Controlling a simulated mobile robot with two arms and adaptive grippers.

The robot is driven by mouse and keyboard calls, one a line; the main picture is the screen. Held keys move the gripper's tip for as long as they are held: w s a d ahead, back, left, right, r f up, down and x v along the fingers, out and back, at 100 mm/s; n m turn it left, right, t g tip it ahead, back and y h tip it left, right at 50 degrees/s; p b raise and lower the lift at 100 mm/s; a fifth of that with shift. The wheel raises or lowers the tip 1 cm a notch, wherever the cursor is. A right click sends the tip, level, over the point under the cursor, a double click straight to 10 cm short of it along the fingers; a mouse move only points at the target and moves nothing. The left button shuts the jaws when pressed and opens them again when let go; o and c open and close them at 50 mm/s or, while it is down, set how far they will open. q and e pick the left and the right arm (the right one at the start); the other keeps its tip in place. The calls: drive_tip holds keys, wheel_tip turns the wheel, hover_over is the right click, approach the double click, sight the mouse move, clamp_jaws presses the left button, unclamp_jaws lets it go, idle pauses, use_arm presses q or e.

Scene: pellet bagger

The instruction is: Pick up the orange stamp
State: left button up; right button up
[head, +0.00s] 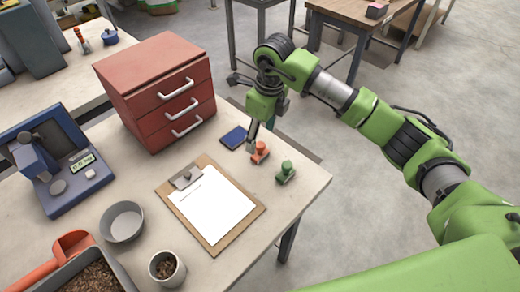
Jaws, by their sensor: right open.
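The orange stamp (260,153) stands on the table near its right edge, beside the clipboard (176,185). A green stamp (285,174) stands a little nearer and to the right of it. My right gripper (260,136) points down just behind and above the orange stamp. It is open and empty. One finger comes down close to the stamp's handle; whether it touches cannot be told. My left gripper is out of view.
A dark blue pad (233,137) lies left of my right gripper. A red drawer cabinet (158,88) stands behind. A blue scale (57,160), grey bowl (122,222), pellet cup (167,268) and pellet tray (122,271) with an orange scoop (70,246) fill the left side.

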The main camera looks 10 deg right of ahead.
sight(261, 145)
wheel_tip(261, 145, down, 2)
drive_tip(key=shift+s+p, duration=0.1)
drive_tip(key=shift+p, duration=0.5)
wheel_tip(261, 145, down, 4)
drive_tip(key=shift+a+r+p, duration=0.1)
drive_tip(key=shift+r+p, duration=0.15)
drive_tip(key=shift+p, duration=0.35)
drive_tip(key=shift+w+f, duration=0.2)
drive_tip(key=c, duration=0.9)
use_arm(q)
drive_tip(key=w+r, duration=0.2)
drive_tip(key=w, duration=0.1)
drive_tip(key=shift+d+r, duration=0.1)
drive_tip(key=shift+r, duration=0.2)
use_arm(e)
drive_tip(key=shift+c, duration=1.2)
